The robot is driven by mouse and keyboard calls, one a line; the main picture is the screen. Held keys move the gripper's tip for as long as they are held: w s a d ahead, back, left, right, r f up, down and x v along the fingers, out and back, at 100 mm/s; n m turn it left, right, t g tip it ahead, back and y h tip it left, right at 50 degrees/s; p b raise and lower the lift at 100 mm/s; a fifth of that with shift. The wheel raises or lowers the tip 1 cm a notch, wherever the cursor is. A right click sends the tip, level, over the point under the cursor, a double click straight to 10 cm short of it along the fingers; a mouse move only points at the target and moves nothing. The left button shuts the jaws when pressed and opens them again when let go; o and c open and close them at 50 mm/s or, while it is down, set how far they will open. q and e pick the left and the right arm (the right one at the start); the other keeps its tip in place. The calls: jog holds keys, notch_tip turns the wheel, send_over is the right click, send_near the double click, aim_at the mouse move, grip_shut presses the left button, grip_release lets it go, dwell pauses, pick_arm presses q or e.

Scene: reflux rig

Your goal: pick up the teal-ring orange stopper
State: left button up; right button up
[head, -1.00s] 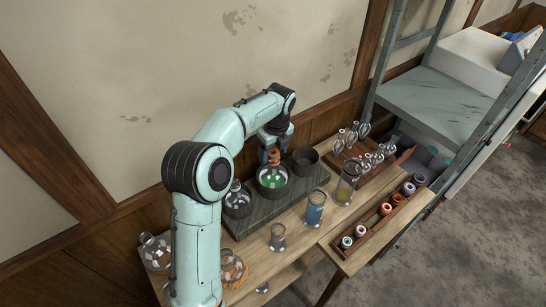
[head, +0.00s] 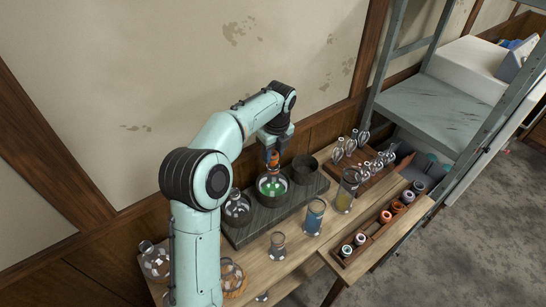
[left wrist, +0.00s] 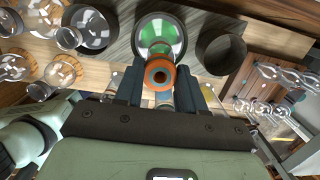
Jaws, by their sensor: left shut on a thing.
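My left gripper (head: 273,151) points down above the green-liquid flask (head: 272,186), shut on an orange stopper (head: 274,159). In the left wrist view the stopper (left wrist: 160,74) sits between the two fingers, showing an orange rim, a teal ring and a dark centre. The flask with green liquid (left wrist: 160,37) shows right behind it. The flask sits in a dark round holder on the grey block. Whether the stopper's lower end is clear of the flask neck I cannot tell. My right gripper is not in view.
An empty dark ring holder (head: 305,168) stands right of the flask and a clear flask (head: 237,208) left of it. Beakers of blue (head: 315,216) and yellow (head: 346,192) liquid stand in front. A wooden tray (head: 372,238) holds several stoppers at the right.

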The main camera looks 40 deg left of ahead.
pick_arm(q)
notch_tip(320, 180, up, 17)
jog(key=shift+f, duration=0.15)
dwell(0.5)
dwell(0.4)
